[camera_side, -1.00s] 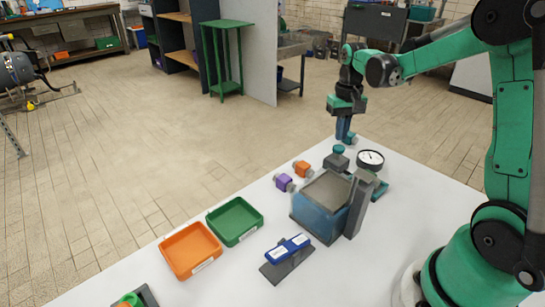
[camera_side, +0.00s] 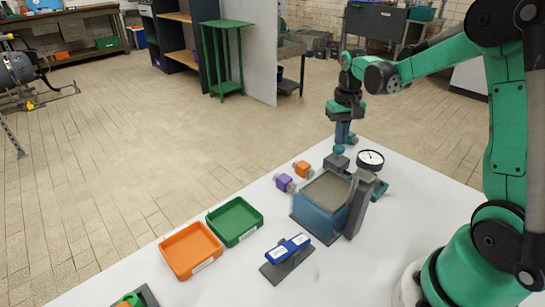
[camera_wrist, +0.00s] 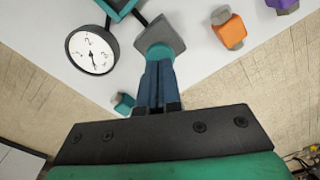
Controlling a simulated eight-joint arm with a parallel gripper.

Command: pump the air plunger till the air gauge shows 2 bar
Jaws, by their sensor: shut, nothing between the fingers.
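The air plunger's teal knob (camera_side: 338,150) sits on a grey block (camera_side: 337,162) near the table's far corner. My gripper (camera_side: 341,143) is shut and empty, pointing down right above the knob. In the wrist view my blue fingertips (camera_wrist: 158,68) overlap the edge of the knob (camera_wrist: 158,52); the tips seem to be at or on its top, but exact contact cannot be told. The round air gauge (camera_side: 370,158) stands just right of the plunger. In the wrist view its white dial (camera_wrist: 93,50) is visible, but its numbers are too small to read surely.
A blue tank with a grey top (camera_side: 322,205) and an upright grey post (camera_side: 360,203) stand in front of the plunger. Orange (camera_side: 302,169) and purple (camera_side: 284,183) blocks lie to its left. Orange (camera_side: 190,250) and green (camera_side: 235,222) trays and a blue-handled item (camera_side: 287,250) are nearer.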

